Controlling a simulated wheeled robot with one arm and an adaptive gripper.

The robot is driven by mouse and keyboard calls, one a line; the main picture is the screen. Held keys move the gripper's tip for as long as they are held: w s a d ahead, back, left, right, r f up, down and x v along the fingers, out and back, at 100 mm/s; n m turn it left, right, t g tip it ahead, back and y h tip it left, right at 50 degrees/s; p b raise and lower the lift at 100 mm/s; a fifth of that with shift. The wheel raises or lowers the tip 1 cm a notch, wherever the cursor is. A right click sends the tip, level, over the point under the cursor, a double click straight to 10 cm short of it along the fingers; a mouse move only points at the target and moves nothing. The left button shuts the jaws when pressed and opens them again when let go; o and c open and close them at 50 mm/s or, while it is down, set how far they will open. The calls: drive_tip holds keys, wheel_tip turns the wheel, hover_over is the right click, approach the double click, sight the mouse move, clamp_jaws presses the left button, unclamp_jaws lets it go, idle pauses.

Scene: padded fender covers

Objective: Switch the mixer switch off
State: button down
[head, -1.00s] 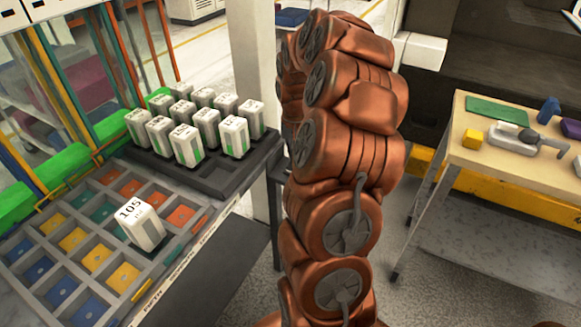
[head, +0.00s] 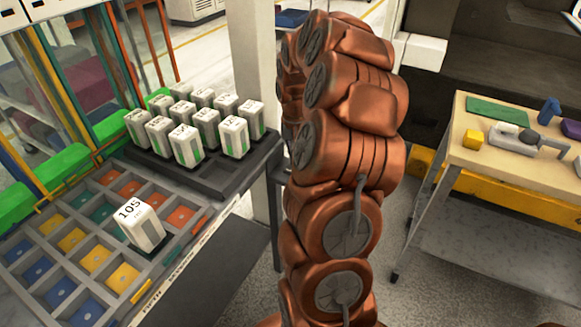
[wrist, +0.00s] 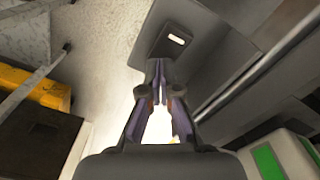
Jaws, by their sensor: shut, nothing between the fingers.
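My gripper (wrist: 160,68) shows in the wrist view with its dark fingers brought together at the tips, nothing between them. Just beyond the tips is a grey plate with a dark rounded piece bearing a small pale rectangle (wrist: 177,39); it may be the mixer switch, but I cannot tell for sure, nor its position. The fingertips look close to this plate; whether they touch it is unclear. In the head view my copper arm hides the gripper, and I cannot identify a mixer or its switch there.
A divided tray (head: 62,220) at left holds a white block marked 105 (head: 140,224). Several white-green blocks (head: 186,146) stand in a dark rack (head: 210,183). A workbench (head: 510,162) with a yellow cube (head: 473,139) is at right. A pale post (head: 256,80) rises behind the rack.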

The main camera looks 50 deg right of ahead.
drive_tip(key=shift+r+p, duration=0.4)
drive_tip(key=shift+r, duration=2.7)
drive_tip(key=shift+a+r, duration=0.1)
drive_tip(key=shift+a, duration=0.05)
drive_tip(key=s+a+r+n+p, duration=0.2)
drive_tip(key=s+a+r+n, duration=0.15)
drive_tip(key=a, duration=0.75)
drive_tip(key=s+a+r+n+p, duration=0.2)
drive_tip(key=s+a+r, duration=0.15)
drive_tip(key=a, duration=0.75)
drive_tip(key=s+a+r+n+g+p, duration=0.1)
drive_tip(key=s+a, duration=0.4)
drive_tip(key=s, duration=0.3)
drive_tip(key=s+a+r+n+p, duration=0.1)
drive_tip(key=s+a+n, duration=0.1)
drive_tip(key=s+a, duration=0.3)
drive_tip(key=s, duration=0.3)
drive_tip(key=shift+s+g+p, duration=0.35)
drive_tip(key=shift+s+g, duration=0.05)
